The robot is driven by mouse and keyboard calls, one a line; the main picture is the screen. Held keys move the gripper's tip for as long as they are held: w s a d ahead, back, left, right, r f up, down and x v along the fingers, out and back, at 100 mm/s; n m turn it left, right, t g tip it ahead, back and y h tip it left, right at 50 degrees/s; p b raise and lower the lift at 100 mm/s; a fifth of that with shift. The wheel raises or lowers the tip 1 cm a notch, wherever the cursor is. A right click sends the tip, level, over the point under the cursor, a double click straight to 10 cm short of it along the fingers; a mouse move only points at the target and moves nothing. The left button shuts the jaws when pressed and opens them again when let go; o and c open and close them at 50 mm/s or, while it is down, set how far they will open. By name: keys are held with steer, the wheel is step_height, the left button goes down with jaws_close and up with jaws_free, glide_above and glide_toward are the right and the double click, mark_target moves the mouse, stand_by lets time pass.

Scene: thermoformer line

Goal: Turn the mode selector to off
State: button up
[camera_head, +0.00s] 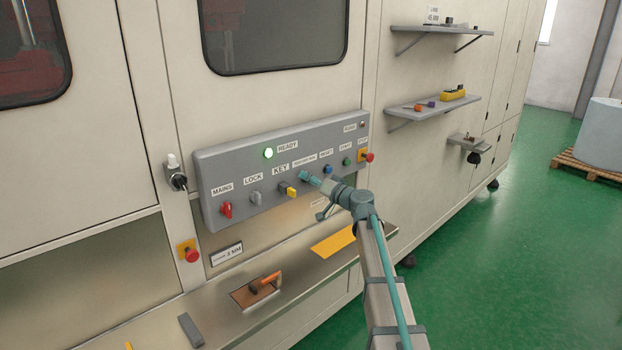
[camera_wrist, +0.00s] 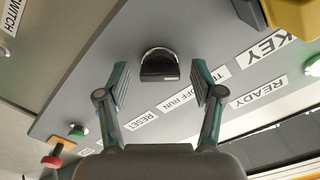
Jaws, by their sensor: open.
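The mode selector (camera_wrist: 159,68) is a dark knob with a silver rim on the grey control panel (camera_head: 225,155). It shows in the wrist view, which is upside down, beside a label (camera_wrist: 184,96) on which "OFF RUN" can be read. My gripper (camera_wrist: 163,82) is open, with one finger to each side of the selector in the picture and visible gaps between. No finger is seen touching it. In the head view my gripper (camera_head: 309,178) is at the panel and hides the selector. I cannot tell which position the selector points to.
Close by on the panel are the yellow key switch (camera_head: 288,189) and the blue reset button (camera_head: 328,169). Further off are the red mains knob (camera_head: 226,210), the grey lock knob (camera_head: 256,198) and a red stop button (camera_head: 369,157). A ledge (camera_head: 215,316) runs below.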

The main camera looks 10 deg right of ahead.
steer(key=shift+w, duration=0.1)
steer(key=c, duration=1.1)
steer(key=shift+c, duration=0.2)
steer(key=shift+f+m+b, duration=0.15)
steer(key=shift+m+b, duration=0.25)
steer(key=shift+b, duration=0.15)
steer(key=shift+m+b, duration=1.65)
steer(key=shift+m, duration=2.95)
